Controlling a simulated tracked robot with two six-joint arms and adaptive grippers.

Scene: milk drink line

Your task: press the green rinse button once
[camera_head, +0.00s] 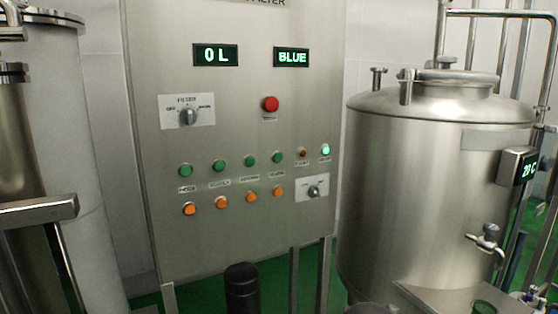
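A steel control panel (235,235) faces me and fills the middle of the head view. A row of several green buttons, one at its left end (185,170) and one near its right (277,158), crosses the panel's lower half. A small brown button or lamp (301,152) and a brightly lit green one (325,149) continue the row to the right. The labels under them are too small to read, so I cannot tell which is the rinse button. Neither of my grippers is in view.
Orange buttons (222,202) sit below the green ones; a red button (270,104) and a selector knob (189,116) sit above. Displays read "0 L" (215,55) and "BLUE" (291,57). A steel tank (400,190) stands right. A black cylinder (242,290) shows at the bottom.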

